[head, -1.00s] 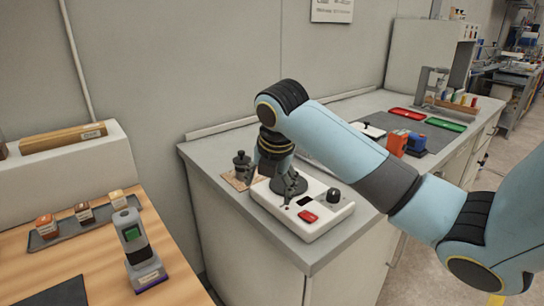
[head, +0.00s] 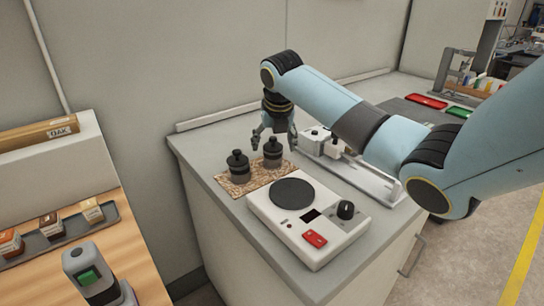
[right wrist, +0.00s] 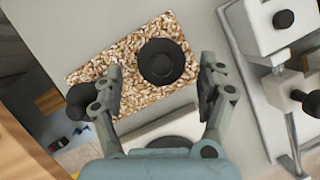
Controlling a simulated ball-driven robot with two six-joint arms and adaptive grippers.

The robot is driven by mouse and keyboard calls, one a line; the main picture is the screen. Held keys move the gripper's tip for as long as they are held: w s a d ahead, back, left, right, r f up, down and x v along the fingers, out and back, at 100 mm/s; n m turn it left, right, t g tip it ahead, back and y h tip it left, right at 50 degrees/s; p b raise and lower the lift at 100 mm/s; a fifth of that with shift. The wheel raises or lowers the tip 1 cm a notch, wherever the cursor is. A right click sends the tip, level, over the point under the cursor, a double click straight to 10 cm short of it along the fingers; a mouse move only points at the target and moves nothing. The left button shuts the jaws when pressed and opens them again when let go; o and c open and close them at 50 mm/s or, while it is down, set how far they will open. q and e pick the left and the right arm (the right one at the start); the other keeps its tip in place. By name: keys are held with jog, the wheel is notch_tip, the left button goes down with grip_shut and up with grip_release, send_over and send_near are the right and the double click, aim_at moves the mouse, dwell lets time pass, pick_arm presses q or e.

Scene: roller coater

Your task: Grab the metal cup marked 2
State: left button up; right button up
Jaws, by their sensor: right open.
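Two dark metal cups with black knobbed tops stand upright on a speckled cork mat (head: 232,189). No number is legible on either. The right-hand cup (head: 272,157) stands below my right gripper (head: 274,141), which is open and points down. In the right wrist view, this cup (right wrist: 162,62) shows from above between the spread fingers, with no clear contact. The left-hand cup (head: 238,168) stands apart, outside the fingers; in the right wrist view it (right wrist: 80,98) is partly hidden by a finger. My left gripper is not in view.
A white device (head: 337,222) with a round dark plate, knob and red switch stands in front of the mat. A white metal apparatus (head: 350,166) is close to the right of the gripper. The bench is bare left of the mat. A wooden table stands at left.

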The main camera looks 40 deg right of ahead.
aim_at(274, 147)
jog(key=x, duration=0.4)
jog(key=shift+s, duration=0.1)
jog(key=shift+f, duration=0.2)
jog(key=shift+d, duration=0.1)
jog(key=c, duration=1.3)
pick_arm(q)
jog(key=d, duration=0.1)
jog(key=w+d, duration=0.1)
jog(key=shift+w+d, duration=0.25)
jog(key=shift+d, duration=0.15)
pick_arm(e)
jog(key=shift+c, duration=0.6)
jog(key=shift+r, duration=0.1)
